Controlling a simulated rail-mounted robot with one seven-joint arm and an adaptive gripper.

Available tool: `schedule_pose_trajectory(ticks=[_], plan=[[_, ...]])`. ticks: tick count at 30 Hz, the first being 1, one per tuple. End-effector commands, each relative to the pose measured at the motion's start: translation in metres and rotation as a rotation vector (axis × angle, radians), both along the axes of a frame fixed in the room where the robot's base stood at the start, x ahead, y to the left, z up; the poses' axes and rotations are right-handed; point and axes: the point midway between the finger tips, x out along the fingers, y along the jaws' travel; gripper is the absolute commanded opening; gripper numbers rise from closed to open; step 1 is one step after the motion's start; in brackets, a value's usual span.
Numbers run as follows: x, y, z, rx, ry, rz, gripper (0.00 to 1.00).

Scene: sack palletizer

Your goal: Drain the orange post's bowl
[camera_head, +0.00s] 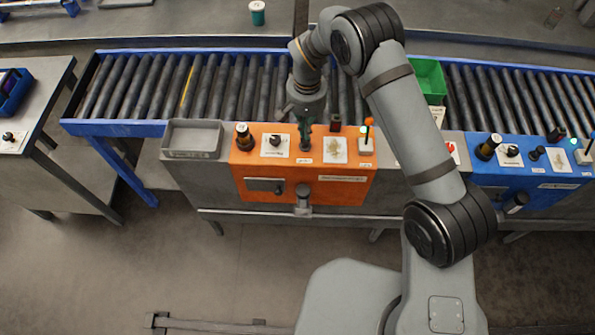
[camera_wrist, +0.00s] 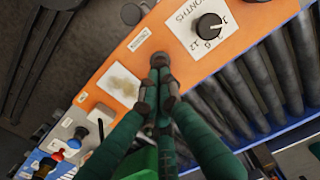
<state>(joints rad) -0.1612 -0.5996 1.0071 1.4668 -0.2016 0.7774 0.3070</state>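The orange post (camera_head: 345,190) is a control box at the front of the roller conveyor; its orange top also shows in the wrist view (camera_wrist: 97,97). On its front face are a grey plate with a dark knob (camera_head: 278,188) and a small grey cylinder (camera_head: 303,197) at the lower edge, which looks like the bowl. The bowl's details are too small to tell. My gripper (camera_head: 305,147) points down at the post's top, between the dial (camera_head: 275,142) and a stained card (camera_head: 335,150). In the wrist view its green fingers (camera_wrist: 158,88) come together at the tips. Whether anything is between them is hidden.
A dark cylinder (camera_head: 243,135) and a lamp stalk (camera_head: 367,135) stand on the post's top. A grey tray (camera_head: 192,140) is to its left. A blue post (camera_head: 550,180) stands at right, and a green bin (camera_head: 430,78) behind my arm. Floor in front is clear.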

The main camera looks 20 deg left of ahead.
Motion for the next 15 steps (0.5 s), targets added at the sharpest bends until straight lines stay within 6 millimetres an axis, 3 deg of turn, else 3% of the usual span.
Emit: schedule_pose_trajectory(ticks=[15], plan=[[0.001, 0.0, 0.049, 0.0, -0.002, 0.0, 0.0]])
